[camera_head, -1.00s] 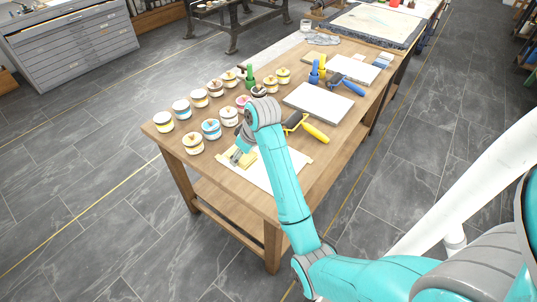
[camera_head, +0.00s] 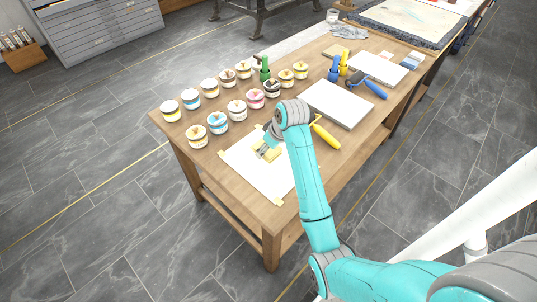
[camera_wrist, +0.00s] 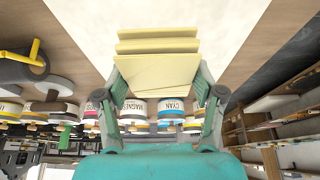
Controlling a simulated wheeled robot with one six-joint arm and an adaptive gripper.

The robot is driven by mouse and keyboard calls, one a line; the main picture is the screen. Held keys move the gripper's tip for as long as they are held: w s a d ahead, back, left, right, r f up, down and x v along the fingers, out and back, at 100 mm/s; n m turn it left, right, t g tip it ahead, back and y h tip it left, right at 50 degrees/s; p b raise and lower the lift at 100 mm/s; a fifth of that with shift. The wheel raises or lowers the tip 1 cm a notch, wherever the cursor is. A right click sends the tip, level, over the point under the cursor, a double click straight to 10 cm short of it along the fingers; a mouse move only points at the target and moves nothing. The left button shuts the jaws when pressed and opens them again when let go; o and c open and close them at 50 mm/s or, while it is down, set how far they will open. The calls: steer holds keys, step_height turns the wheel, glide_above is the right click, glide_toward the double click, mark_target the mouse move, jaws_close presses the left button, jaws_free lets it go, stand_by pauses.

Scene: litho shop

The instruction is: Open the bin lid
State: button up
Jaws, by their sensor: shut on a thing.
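No bin or bin lid can be made out in either view. My gripper (camera_head: 265,151) is over the white sheet (camera_head: 238,160) at the near end of the wooden table. In the wrist view my gripper (camera_wrist: 158,84) is shut on a flat pale-yellow piece (camera_wrist: 155,75), with a finger at each side. Two similar yellow pieces (camera_wrist: 157,39) show just beyond it. Whether the held piece touches the sheet is hard to tell. In the head view my arm partly hides this area.
Several ink jars (camera_head: 218,123) stand in rows left of the sheet. A yellow-handled roller (camera_head: 327,137) and a grey-white slab (camera_head: 340,103) lie to the right. A blue roller (camera_head: 372,86) is farther back. Grey drawers (camera_head: 100,33) stand at top left; the floor left of the table is clear.

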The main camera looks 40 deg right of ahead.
mark_target(268, 155)
steer(key=shift+f, duration=1.9)
steer(key=shift+f, duration=0.1)
steer(key=o, duration=1)
